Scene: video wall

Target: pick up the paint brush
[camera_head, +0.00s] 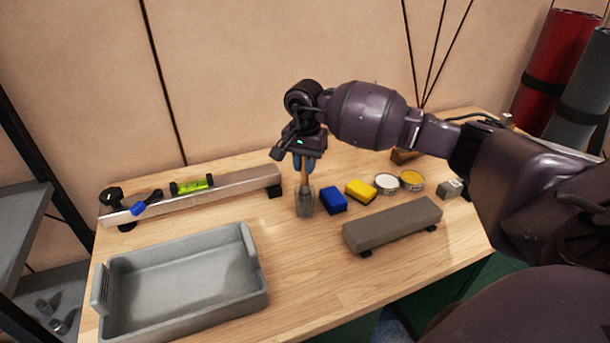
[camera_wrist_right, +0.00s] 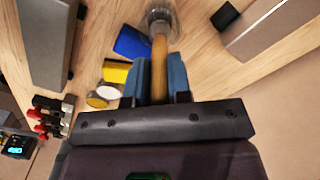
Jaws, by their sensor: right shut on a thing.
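The paint brush (camera_head: 304,174) stands upright in a small grey glass (camera_head: 305,204) near the middle of the wooden table. My right gripper (camera_head: 304,163) is above the glass, with its blue fingers shut on the upper part of the brush handle. In the right wrist view the wooden handle (camera_wrist_right: 159,66) runs between the two blue fingers (camera_wrist_right: 160,82) down towards the glass (camera_wrist_right: 158,16). The brush's lower end is in or behind the glass and is hard to make out. My left gripper is not in view.
A blue block (camera_head: 333,200) and a yellow block (camera_head: 361,191) lie just right of the glass, with two round tins (camera_head: 411,180) beyond. A long grey block (camera_head: 392,224) lies in front. A grey tray (camera_head: 180,283) and a metal rail (camera_head: 220,190) are at left.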

